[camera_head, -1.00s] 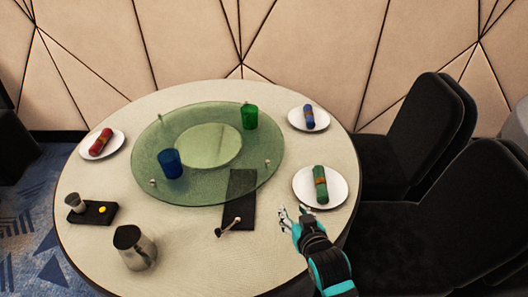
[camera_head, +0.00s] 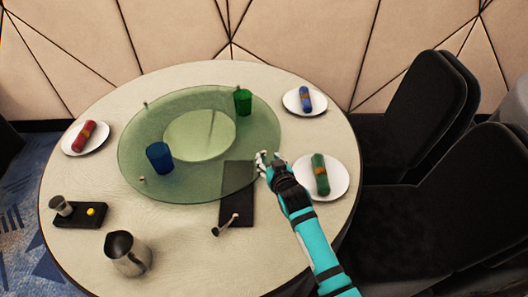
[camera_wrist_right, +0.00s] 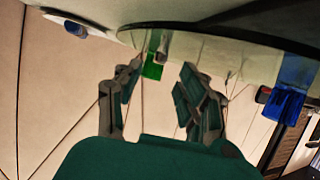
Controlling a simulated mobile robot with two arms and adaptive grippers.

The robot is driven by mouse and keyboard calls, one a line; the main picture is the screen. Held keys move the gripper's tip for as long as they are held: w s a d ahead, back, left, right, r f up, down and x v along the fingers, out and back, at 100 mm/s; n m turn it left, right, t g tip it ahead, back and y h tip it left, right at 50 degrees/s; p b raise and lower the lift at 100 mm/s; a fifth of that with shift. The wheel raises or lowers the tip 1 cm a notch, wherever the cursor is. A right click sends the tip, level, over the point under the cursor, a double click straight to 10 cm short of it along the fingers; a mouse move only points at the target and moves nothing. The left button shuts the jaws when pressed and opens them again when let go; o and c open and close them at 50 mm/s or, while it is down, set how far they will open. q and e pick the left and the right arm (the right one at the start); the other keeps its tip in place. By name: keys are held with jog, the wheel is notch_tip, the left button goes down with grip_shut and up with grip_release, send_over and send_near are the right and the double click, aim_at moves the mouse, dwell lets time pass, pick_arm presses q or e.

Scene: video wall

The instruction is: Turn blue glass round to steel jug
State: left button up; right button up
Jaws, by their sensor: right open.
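The blue glass (camera_head: 159,158) stands on the left front part of the green glass turntable (camera_head: 205,188). It also shows at the right of the right wrist view (camera_wrist_right: 285,105). The steel jug (camera_head: 127,253) stands on the table at the front left, off the turntable. My right gripper (camera_head: 263,157) is at the turntable's right edge, with its fingers apart. In the right wrist view the open fingers (camera_wrist_right: 158,85) have a small grey peg (camera_wrist_right: 161,46) beyond them; I cannot tell whether they touch it. My left gripper is not in view.
A green glass (camera_head: 242,102) stands at the turntable's back right. Plates with rolled napkins include one (camera_head: 333,187) close to my right arm. A dark mat (camera_head: 237,205) lies partly under the turntable. A black tray (camera_head: 78,222) with a cup is at left. Chairs stand at right.

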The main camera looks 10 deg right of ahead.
aim_at(264, 153)
jog(key=x, duration=0.4)
jog(key=shift+w+f, duration=0.15)
jog(key=shift+w, duration=0.2)
jog(key=shift+w+f, duration=0.2)
jog(key=shift+w, duration=0.35)
jog(key=c, duration=0.7)
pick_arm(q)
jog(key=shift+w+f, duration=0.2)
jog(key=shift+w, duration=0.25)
pick_arm(e)
grip_shut()
